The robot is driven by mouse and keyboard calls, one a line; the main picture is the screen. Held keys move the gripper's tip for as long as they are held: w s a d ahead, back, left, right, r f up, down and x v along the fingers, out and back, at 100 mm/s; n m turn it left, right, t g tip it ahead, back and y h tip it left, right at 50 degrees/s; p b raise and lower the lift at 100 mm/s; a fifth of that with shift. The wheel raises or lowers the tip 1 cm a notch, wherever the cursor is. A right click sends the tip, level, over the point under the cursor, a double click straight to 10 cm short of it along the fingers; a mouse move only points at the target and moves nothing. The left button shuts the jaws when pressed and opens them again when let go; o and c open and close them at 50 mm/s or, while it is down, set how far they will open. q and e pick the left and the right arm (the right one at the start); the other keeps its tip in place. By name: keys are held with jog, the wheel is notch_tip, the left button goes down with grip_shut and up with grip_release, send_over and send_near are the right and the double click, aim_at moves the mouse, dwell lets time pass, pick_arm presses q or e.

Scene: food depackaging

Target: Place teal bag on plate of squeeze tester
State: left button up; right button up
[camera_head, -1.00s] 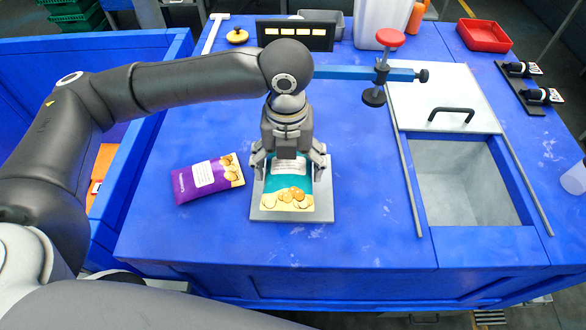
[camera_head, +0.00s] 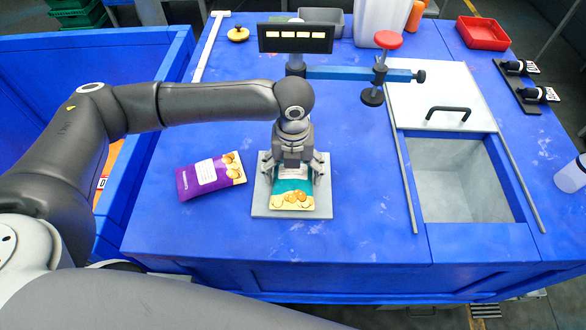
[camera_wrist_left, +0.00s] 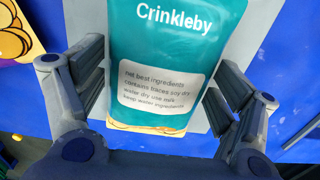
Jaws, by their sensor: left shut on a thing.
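The teal bag (camera_head: 292,197) with a pale, chip-pictured end lies over the grey plate (camera_head: 261,207) of the squeeze tester. In the left wrist view the bag (camera_wrist_left: 172,45) shows its "Crinkleby" face, and the grey plate (camera_wrist_left: 252,42) shows behind it. My left gripper (camera_head: 293,172) points down over the bag's far part and is shut on it, a finger on each side. Whether the bag's underside rests fully on the plate is hidden. My right gripper is not in view.
A purple bag (camera_head: 211,175) lies on the blue table left of the plate. The display (camera_head: 295,37) and a blue bar with a red knob (camera_head: 388,39) stand behind. A recessed grey bin (camera_head: 458,185) is at the right. The table in front is clear.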

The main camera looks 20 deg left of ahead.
pick_arm(q)
jog(key=o, duration=0.9)
jog(key=shift+f, duration=0.1)
notch_tip(320, 180, up, 12)
jog(key=b, duration=0.2)
jog(key=shift+r+b, duration=0.2)
jog(key=shift+b, duration=0.15)
jog(key=shift+r, duration=0.1)
